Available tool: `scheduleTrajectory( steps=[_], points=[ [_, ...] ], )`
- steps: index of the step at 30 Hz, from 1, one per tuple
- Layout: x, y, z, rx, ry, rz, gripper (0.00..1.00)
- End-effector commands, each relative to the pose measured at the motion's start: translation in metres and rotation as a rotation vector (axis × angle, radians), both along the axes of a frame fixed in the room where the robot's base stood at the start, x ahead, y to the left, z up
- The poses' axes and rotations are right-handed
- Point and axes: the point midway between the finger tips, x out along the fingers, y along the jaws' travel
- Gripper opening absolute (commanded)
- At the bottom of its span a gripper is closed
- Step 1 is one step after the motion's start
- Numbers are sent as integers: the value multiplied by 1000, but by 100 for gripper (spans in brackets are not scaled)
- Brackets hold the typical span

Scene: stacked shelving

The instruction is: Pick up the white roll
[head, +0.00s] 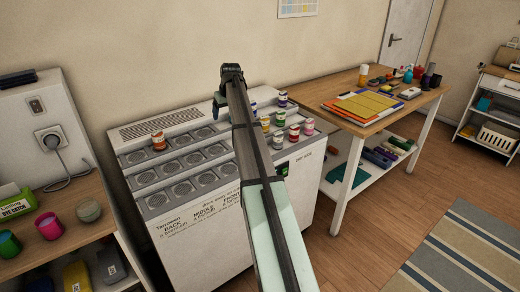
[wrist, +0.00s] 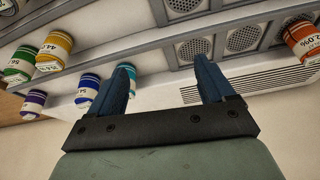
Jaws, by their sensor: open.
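I cannot pick out a white roll for certain in either view.
The white cabinet (head: 205,235) has rows of round grilles. Several coloured containers stand at its right, and an orange-and-white one (head: 158,141) stands at its left. A wooden table (head: 340,115) with papers is at right.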

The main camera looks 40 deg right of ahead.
Motion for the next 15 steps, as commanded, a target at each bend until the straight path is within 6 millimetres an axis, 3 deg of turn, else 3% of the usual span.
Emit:
scheduleTrajectory(
  steps=[1,3,7,12,15],
  points=[
    [-19,-25,-5,4,3,-34,82],
    [-40,-52,-11,10,5,-73,82],
    [-76,-91,-20,22,6,-130,82],
    [-121,-123,-33,32,5,-168,82],
    [-143,-117,-42,37,-1,-137,82]
  ],
)
